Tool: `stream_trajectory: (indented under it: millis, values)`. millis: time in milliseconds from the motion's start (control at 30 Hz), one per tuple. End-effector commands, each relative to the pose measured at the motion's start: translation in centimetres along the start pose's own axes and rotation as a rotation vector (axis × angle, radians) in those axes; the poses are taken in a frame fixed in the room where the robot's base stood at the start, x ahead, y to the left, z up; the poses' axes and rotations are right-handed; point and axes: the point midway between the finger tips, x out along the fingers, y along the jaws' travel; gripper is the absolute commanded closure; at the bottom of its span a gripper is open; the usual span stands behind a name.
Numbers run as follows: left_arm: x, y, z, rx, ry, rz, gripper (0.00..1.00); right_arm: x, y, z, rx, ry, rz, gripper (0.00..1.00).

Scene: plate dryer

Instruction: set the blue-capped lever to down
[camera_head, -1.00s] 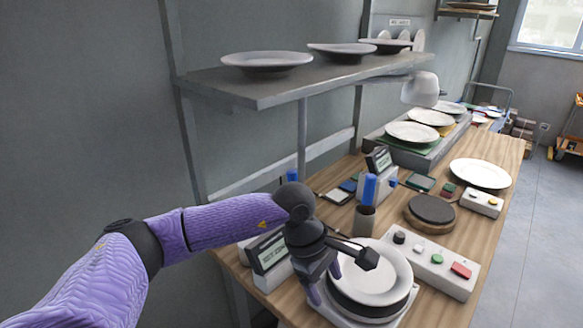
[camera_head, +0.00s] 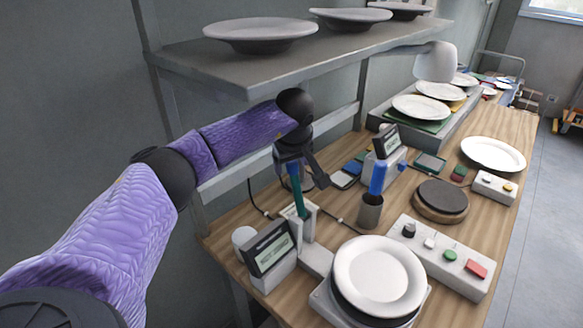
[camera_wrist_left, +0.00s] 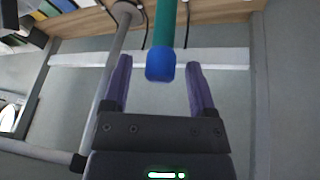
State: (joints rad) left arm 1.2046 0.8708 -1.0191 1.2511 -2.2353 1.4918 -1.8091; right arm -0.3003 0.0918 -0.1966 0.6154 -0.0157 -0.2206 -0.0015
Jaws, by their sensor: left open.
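The lever has a teal shaft (camera_head: 299,195) that rises steeply from a pale slotted base (camera_head: 301,218) beside a grey display box (camera_head: 270,248). In the left wrist view its blue cap (camera_wrist_left: 160,66) shows at the end of the teal shaft (camera_wrist_left: 165,22). In the left wrist view the left gripper (camera_wrist_left: 159,72) is open. Its purple fingers lie on either side of the cap, with a visible gap on each side. My right gripper is not in view.
A plate stack (camera_head: 378,272) stands in front right of the lever. A blue-topped cylinder (camera_head: 378,180) sits in a grey cup, and a button box (camera_head: 442,256) lies further right. A shelf with plates (camera_head: 300,58) overhangs the back of the table.

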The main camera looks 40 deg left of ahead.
Motion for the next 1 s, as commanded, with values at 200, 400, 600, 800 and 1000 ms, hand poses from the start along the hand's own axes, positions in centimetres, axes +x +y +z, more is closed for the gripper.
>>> stream_trajectory:
  millis: [200,400,600,800,1000]
  values:
    - [2.3,-0.1,0.2,0.001,-0.002,-0.002,0.26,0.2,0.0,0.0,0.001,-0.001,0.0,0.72]
    - [2.4,-0.1,0.2,0.001,-0.002,-0.002,0.26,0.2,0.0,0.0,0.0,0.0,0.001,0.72]
    - [2.4,-0.1,0.2,0.001,-0.002,-0.002,0.56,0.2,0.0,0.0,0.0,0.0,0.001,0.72]
    - [2.4,-0.1,0.2,0.001,-0.002,-0.002,0.98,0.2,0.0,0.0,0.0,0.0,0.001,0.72]
    - [2.4,-0.1,0.2,0.0,-0.002,-0.002,1.0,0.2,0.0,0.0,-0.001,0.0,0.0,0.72]
